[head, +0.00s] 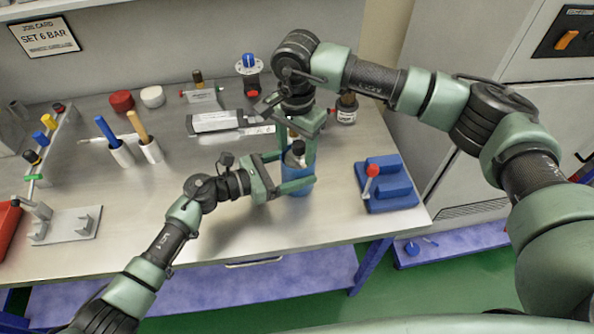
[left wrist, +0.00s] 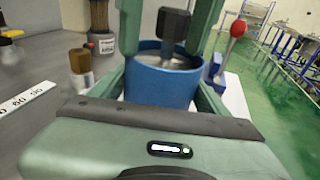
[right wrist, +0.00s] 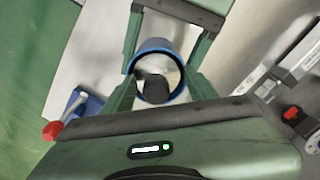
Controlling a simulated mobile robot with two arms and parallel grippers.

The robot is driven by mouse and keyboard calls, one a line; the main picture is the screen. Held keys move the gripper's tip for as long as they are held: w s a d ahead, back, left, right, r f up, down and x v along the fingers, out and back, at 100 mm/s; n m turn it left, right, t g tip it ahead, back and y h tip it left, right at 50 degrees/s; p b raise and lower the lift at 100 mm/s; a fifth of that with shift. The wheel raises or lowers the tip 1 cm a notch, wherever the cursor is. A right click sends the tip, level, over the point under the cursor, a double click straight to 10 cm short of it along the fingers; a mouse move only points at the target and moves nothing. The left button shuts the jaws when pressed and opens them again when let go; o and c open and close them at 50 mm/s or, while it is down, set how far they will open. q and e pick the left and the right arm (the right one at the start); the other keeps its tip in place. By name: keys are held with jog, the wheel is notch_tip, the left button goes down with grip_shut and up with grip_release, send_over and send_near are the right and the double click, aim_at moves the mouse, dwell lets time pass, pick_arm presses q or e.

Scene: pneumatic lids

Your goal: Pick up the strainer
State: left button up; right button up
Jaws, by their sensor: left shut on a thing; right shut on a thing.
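A blue round pot (head: 299,188) stands near the table's front edge, between the fingers of my left gripper (head: 297,176). The pot also shows in the left wrist view (left wrist: 158,86), with the left fingers on either side of it. A dark knob on a thin stem (left wrist: 173,25), which looks like the strainer's handle, rises from the pot's open top. My right gripper (head: 299,154) comes down from above and is shut around this dark part, which also shows in the right wrist view (right wrist: 153,88). The strainer's lower part is hidden inside the pot.
A blue block with a red-knobbed lever (head: 386,188) stands to the right. Blue and tan handles (head: 107,131) stand in white holders at left. The front middle of the table is clear.

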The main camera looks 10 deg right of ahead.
jog(key=shift+s+d+f, duration=0.1)
jog(key=shift+s+f, duration=0.15)
jog(key=shift+f, duration=0.45)
jog(key=shift+c, duration=0.5)
jog(key=r+n, duration=0.1)
jog(key=r, duration=0.1)
jog(key=r+n, duration=0.2)
jog(key=w+r+n, duration=0.1)
jog(key=shift+d+r+n, duration=0.1)
jog(key=shift+r+n, duration=0.2)
jog(key=shift+r, duration=0.1)
jog(key=r+n, duration=0.1)
jog(key=r, duration=0.1)
jog(key=r+n, duration=0.2)
jog(key=s+r+n, duration=0.1)
jog(key=r+n, duration=0.1)
jog(key=shift+d+r, duration=0.2)
jog(key=shift+d, duration=0.2)
jog(key=shift+s+f, duration=0.1)
jog(key=shift+f, duration=0.2)
notch_tip(320, 180, down, 5)
jog(key=shift+w+a+f, duration=0.15)
jog(key=shift+f, duration=1.3)
jog(key=shift+w+a+f, duration=0.15)
jog(key=shift+f, duration=1.3)
grip_shut()
